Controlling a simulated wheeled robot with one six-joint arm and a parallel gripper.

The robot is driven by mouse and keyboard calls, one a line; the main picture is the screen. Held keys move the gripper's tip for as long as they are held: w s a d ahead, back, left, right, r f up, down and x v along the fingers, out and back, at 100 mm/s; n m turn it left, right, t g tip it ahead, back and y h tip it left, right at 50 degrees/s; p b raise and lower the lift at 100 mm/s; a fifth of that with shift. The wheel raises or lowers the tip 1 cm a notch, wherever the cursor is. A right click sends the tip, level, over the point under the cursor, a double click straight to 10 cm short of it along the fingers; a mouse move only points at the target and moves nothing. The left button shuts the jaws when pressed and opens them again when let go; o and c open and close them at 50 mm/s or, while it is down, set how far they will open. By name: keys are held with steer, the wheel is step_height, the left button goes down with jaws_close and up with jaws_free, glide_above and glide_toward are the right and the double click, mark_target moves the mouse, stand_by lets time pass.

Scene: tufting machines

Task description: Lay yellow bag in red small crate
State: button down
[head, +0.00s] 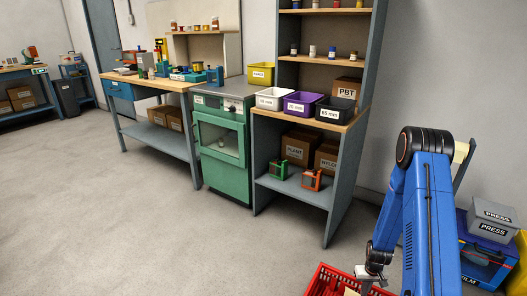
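A red crate (325,278) with slotted walls shows at the bottom edge, cut off by the frame. Pale brown and whitish shapes show inside it, too little to name. My gripper (366,284) hangs at the end of my blue arm, over or beside the crate's right part. Its fingertips are small and partly cut off, so I cannot tell whether it is open or holds anything. I cannot make out a yellow bag in this view.
A shelf unit (340,205) holds white (271,99), purple (302,104) and black (335,109) bins. A green cabinet (221,150) and a workbench (160,84) stand left of it. Floor at left is clear.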

steer(key=shift+w+r, duration=0.1)
steer(key=shift+r, duration=1.8)
steer(key=shift+w+r, duration=0.1)
steer(key=shift+r, duration=0.2)
steer(key=s+a+r+t, duration=0.1)
steer(key=a+r, duration=0.2)
steer(key=r, duration=0.8)
steer(key=s+a+r, duration=0.2)
steer(key=r, duration=0.9)
steer(key=s+a+r+t, duration=0.1)
steer(key=a+r, duration=0.2)
steer(key=r, duration=0.8)
steer(key=s+a+r+t, duration=0.1)
steer(key=s+a+r, duration=0.1)
steer(key=s+r, duration=0.45)
steer(key=s+a+r, duration=0.3)
steer(key=s+r, duration=0.2)
steer(key=r, duration=0.2)
steer(key=s+a+r+t, duration=0.1)
steer(key=s+r, duration=0.1)
steer(key=s, duration=0.5)
steer(key=s+a+r, duration=0.1)
steer(key=s+r, duration=0.2)
steer(key=s, duration=0.5)
steer(key=shift+a+r+n+t, duration=0.35)
steer(key=shift+n+t, duration=0.05)
